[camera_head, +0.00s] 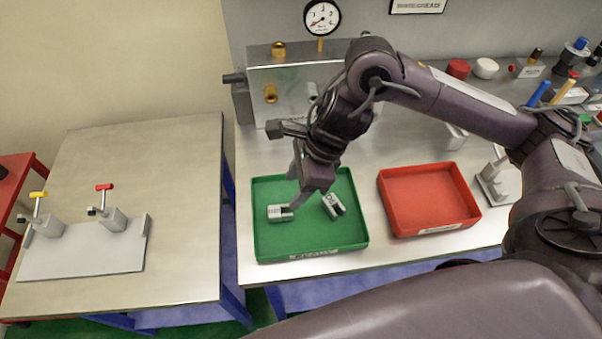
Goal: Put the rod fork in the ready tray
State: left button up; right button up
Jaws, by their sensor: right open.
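A green tray (265,240) with a blurred label on its front stands on the bench. Two small grey metal fork-shaped pieces lie inside it. One metal fork (276,213) lies at the left, and the other metal fork (335,206) lies tilted at the right. I cannot tell which is the task's rod fork. My right gripper (297,187) is open over the green tray, its fingers near the left fork. Nothing shows between the fingers. Whether they touch the fork is unclear. My left gripper is out of view.
A red tray (430,200), empty, stands to the right. A metal block with a pressure gauge (322,18) is behind. A side table (150,160) at left holds a plate with two valves. Caps and tools crowd the back right.

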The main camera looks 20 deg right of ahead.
jog(key=shift+v, duration=1.35)
